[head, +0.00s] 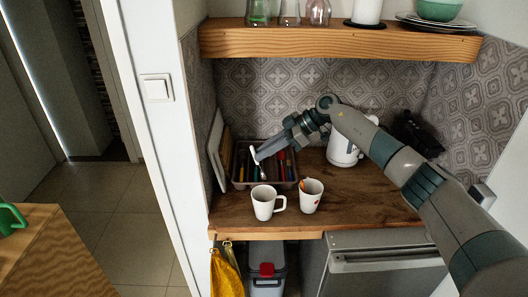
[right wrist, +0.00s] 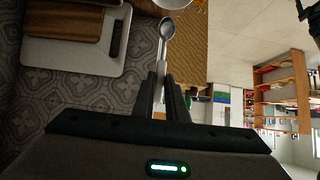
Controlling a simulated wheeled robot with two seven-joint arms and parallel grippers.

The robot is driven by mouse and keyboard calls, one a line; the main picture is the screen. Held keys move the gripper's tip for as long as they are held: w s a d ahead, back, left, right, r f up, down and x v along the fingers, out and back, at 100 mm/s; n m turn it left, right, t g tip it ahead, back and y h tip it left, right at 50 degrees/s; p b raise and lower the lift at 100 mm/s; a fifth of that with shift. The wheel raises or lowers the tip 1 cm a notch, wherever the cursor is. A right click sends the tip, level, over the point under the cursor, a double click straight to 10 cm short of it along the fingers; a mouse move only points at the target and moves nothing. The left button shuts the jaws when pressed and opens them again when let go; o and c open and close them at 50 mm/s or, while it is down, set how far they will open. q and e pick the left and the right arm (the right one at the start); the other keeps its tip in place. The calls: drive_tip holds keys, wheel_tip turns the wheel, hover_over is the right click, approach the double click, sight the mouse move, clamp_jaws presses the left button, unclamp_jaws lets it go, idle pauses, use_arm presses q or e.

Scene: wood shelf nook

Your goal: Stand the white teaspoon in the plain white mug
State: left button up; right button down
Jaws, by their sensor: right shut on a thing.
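My right gripper (head: 259,155) is shut on the white teaspoon (head: 262,174), which hangs bowl-down and slightly tilted. The plain white mug (head: 263,203) stands upright near the counter's front left, its handle to the right. In the head view the spoon's bowl is just above the mug's back rim; it looks apart from the mug. In the right wrist view the spoon (right wrist: 166,32) sticks out from between my fingers (right wrist: 170,85), bowl end away from me. A piece of a white rim (right wrist: 172,3) shows at that view's top edge. My left gripper is out of view.
A second white mug (head: 311,197) with something orange inside stands close on the right. A dark tray (head: 240,184) of colourful items is behind. Boards (head: 218,148) lean at the left wall. A white kettle (head: 342,150) stands behind right. A shelf (head: 330,42) hangs above.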

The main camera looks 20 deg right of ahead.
drive_tip(key=shift+f+b, duration=2.3)
drive_tip(key=shift+f, duration=0.35)
drive_tip(key=shift+f+b, duration=0.3)
drive_tip(key=shift+f, duration=1.8)
drive_tip(key=c, duration=1.7)
unclamp_jaws()
